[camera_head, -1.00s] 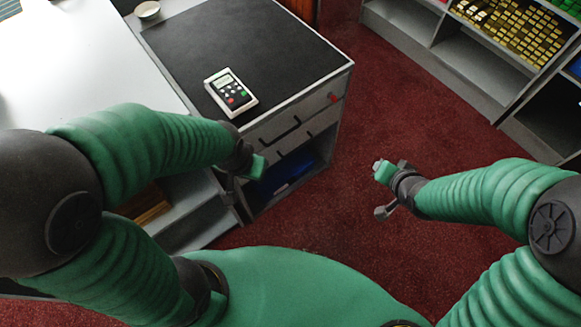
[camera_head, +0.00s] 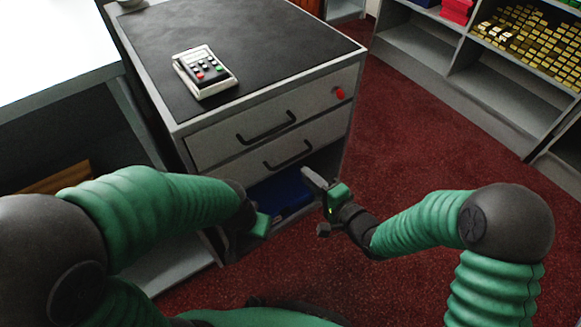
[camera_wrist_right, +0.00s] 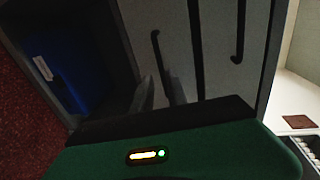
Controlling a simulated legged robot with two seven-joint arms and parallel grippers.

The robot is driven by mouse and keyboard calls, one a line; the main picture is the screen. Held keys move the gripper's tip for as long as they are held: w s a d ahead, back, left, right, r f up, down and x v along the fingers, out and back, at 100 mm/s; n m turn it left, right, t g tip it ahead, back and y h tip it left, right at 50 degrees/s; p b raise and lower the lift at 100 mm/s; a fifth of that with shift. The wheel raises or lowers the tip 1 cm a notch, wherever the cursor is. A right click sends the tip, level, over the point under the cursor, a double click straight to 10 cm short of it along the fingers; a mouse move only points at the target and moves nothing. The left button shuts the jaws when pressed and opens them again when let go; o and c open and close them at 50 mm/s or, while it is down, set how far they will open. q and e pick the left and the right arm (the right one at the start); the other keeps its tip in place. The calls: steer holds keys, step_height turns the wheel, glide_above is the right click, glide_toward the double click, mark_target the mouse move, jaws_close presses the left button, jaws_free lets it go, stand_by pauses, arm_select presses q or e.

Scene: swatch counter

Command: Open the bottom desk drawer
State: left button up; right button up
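The desk cabinet (camera_head: 330,120) has two pale drawer fronts, one above the other, both shut. The top drawer has a dark bar handle (camera_head: 266,128) and a red spot at its right. The bottom drawer (camera_head: 240,172) has a similar handle (camera_head: 288,156). In the right wrist view the bottom handle (camera_wrist_right: 160,60) lies just beyond the fingers, untouched as far as I can see. My right gripper (camera_head: 316,186) is below and right of that handle; its fingers (camera_wrist_right: 160,95) show a gap, with nothing between them. My left gripper (camera_head: 250,228) is low before the cabinet; its fingers are unclear.
Below the drawers is an open compartment with a blue item (camera_head: 283,192). A calculator-like device (camera_head: 205,72) lies on the black top. A white table (camera_head: 55,50) stands left. Shelves (camera_head: 440,75) with gold bars stand right. Red carpet (camera_head: 430,150) between is clear.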

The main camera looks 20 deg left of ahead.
mark_target(289, 160)
steer(key=b+x, duration=0.3)
steer(key=x, duration=0.5)
steer(key=shift+a+f, duration=0.25)
steer(key=shift+w+a, duration=0.25)
steer(key=shift+w+a+r, duration=0.15)
steer(key=shift+c, duration=0.5)
jaws_close()
